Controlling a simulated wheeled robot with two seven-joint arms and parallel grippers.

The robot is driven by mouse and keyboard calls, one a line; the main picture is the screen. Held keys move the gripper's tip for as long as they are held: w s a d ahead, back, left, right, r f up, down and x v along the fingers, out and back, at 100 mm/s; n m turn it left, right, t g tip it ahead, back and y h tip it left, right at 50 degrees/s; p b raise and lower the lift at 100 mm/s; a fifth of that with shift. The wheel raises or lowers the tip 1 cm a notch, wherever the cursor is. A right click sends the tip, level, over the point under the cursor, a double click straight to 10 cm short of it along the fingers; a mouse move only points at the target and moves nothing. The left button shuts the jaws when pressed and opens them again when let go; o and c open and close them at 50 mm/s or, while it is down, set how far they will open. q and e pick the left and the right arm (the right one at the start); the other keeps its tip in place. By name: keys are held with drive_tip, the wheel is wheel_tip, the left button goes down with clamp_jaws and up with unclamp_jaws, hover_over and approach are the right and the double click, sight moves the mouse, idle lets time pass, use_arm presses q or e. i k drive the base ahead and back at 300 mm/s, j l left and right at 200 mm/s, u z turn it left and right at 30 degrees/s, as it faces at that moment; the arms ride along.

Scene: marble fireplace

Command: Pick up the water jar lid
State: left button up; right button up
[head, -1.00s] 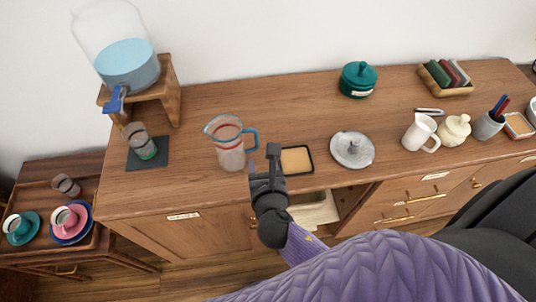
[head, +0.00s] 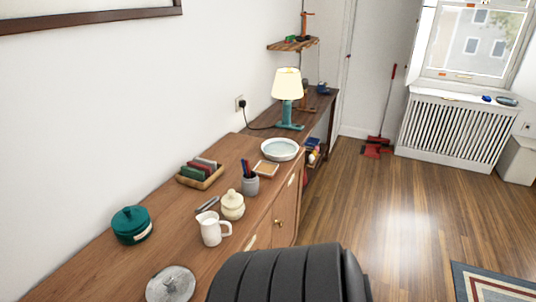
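A round, pale grey lid with a small knob (head: 171,284), which looks like the water jar lid, lies on the wooden sideboard (head: 100,268). It is at the bottom edge of the head view, with its lower rim partly cut off. The water jar is out of view. A large black ribbed part of my own arm fills the bottom middle, to the right of the lid. Neither of my grippers is in view.
A white pitcher (head: 211,230), a cream lidded pot (head: 232,205) and a teal lidded pot (head: 131,225) stand near the lid. A pen cup (head: 251,184), a wooden tray (head: 201,178), a white bowl (head: 280,149) and a lamp (head: 288,95) are beyond.

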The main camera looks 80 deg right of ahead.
sight(174, 283)
drive_tip(key=z, duration=0.4)
drive_tip(key=l+z, duration=0.15)
drive_tip(key=z, duration=0.6)
drive_tip(key=l+z, duration=0.1)
drive_tip(key=z, duration=0.3)
drive_tip(key=i, duration=0.05)
